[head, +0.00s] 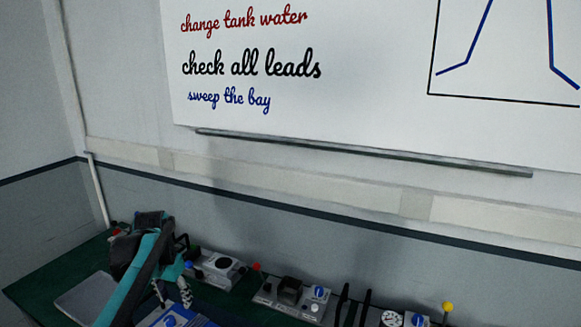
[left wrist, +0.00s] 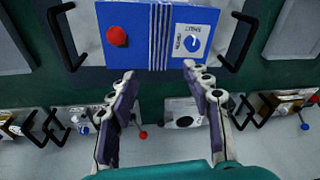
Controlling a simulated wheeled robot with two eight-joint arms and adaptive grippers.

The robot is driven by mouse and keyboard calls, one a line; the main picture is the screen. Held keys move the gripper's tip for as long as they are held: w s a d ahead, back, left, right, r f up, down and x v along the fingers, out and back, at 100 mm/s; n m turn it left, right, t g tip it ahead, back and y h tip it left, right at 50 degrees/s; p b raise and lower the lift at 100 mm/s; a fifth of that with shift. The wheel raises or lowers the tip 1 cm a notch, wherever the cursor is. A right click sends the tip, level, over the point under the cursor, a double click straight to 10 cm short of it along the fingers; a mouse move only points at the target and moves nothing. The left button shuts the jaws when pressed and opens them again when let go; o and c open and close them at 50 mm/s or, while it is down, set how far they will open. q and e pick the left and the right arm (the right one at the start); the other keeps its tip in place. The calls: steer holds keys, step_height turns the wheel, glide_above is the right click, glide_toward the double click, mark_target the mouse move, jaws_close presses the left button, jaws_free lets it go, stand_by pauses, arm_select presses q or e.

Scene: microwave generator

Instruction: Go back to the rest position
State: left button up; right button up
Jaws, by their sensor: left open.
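My left gripper (head: 172,291) is at the lower left of the head view, above the green bench. In the left wrist view my left gripper (left wrist: 159,72) has its two fingers spread apart with nothing between them. The fingertips point at a blue box (left wrist: 142,55) with a red knob, a white dial label and dark handles at both sides. I cannot tell whether the fingertips touch it. The blue box (head: 178,319) shows only partly at the bottom of the head view. My right gripper is not in view.
A grey unit with a round black part (head: 222,266), a unit with a blue dial (head: 291,298) and a yellow-knobbed lever (head: 447,307) stand along the bench's back. A grey panel (head: 87,297) lies at left. The whiteboard (head: 380,100) hangs on the wall above.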

arm_select(q)
steer(key=s+d+f+t+b, duration=0.1)
steer(key=s+d+f+b, duration=0.1)
steer(key=s+d+f, duration=0.2)
steer(key=s+d+f+n+t+b, duration=0.1)
steer(key=s+d+f, duration=0.3)
steer(key=s, duration=0.7)
steer(key=s+d+f+n+t+b, duration=0.1)
steer(key=s+d+f+t+b, duration=0.2)
steer(key=s+d, duration=0.3)
steer(key=shift+s+f, duration=0.5)
steer(key=shift+s, duration=0.5)
